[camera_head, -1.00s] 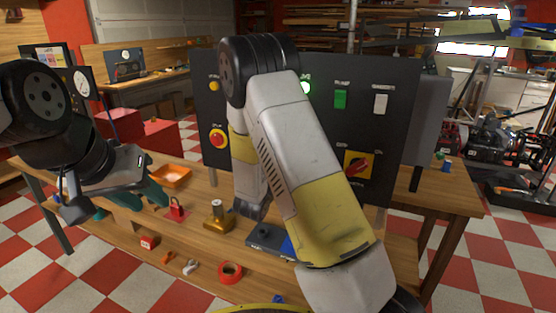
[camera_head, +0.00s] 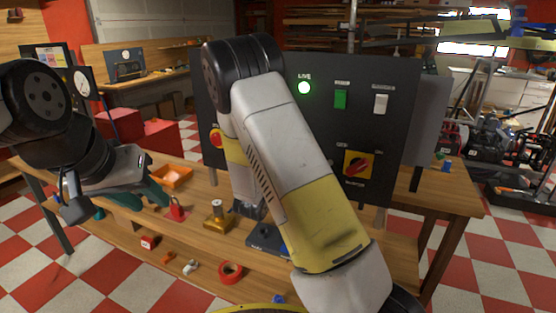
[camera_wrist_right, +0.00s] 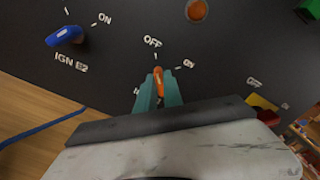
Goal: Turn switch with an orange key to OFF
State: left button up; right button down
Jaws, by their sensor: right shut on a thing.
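The orange key (camera_wrist_right: 158,78) stands in its switch on the dark panel, in the right wrist view. It points roughly up the picture, towards the OFF mark (camera_wrist_right: 152,42); an ON mark (camera_wrist_right: 188,64) is to its right. My right gripper (camera_wrist_right: 158,90) is shut on the orange key, with teal fingers on both sides of it. In the head view my right forearm hides this switch and most of that gripper. My left gripper (camera_head: 135,198) hangs over the left of the bench, its teal fingers apart and empty.
A blue key (camera_wrist_right: 65,37) labelled IGN E2 is left of the orange one. A red padlock (camera_head: 177,208) and orange tray (camera_head: 171,176) are on the bench.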

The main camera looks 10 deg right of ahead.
jog(key=shift+f, duration=0.15)
jog(key=c, duration=1.5)
grip_release()
jog(key=shift+s, duration=0.1)
jog(key=v, duration=0.7)
jog(key=shift+s+a, duration=0.25)
